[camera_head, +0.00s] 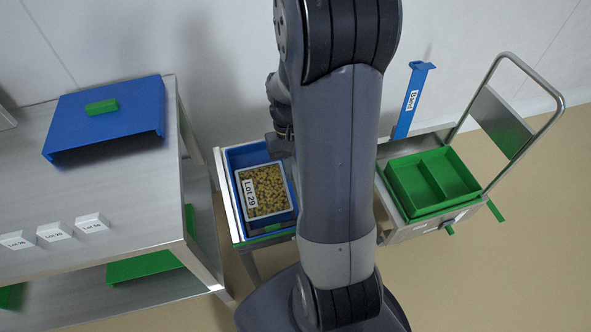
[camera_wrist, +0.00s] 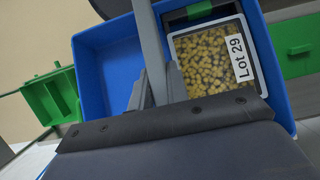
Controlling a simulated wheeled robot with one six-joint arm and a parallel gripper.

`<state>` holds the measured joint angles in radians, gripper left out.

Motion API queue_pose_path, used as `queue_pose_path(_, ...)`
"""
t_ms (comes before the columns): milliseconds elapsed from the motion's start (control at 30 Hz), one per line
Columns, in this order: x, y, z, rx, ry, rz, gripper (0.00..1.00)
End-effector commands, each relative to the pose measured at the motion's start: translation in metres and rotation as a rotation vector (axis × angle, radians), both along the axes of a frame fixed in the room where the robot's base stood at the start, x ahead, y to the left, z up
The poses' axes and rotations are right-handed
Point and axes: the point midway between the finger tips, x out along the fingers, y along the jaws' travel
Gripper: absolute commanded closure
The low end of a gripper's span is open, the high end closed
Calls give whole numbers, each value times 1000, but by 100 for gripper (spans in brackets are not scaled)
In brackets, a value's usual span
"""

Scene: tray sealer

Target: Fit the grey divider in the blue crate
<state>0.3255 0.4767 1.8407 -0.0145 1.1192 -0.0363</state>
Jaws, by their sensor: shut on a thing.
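The blue crate (camera_head: 232,210) stands on a small stand in the middle and shows in the wrist view (camera_wrist: 88,65). A tray of yellowish-brown pieces (camera_wrist: 198,62), labelled Lot 29, sits in its right part in the wrist view. My gripper (camera_wrist: 156,88) is shut on the grey divider (camera_wrist: 150,48), a narrow upright strip between its fingers. The divider crosses the view over the crate, left of the tray, with the crate's blue floor bare further left. I cannot tell whether its lower edge touches the crate. In the head view my arm hides most of the gripper and divider.
A steel table with a blue cover (camera_head: 125,125) and several white labelled blocks stands at left. At right, a trolley carries a green two-compartment box (camera_head: 430,182). A blue post (camera_head: 411,105) stands behind it. A dark green-edged item (camera_wrist: 200,12) lies beside the tray.

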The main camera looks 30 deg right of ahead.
Motion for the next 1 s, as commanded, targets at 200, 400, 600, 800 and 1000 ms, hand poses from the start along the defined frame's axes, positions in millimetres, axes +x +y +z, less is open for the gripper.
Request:
queue_pose_path(200,9,-2,-25,0,0,0,100)
queue_pose_path(400,15,-4,-36,0,0,0,100)
queue_pose_path(600,18,-5,-43,0,0,0,100)
queue_pose_path(800,19,-5,-43,0,-1,0,100)
queue_pose_path(1000,19,-5,-43,0,-1,0,100)
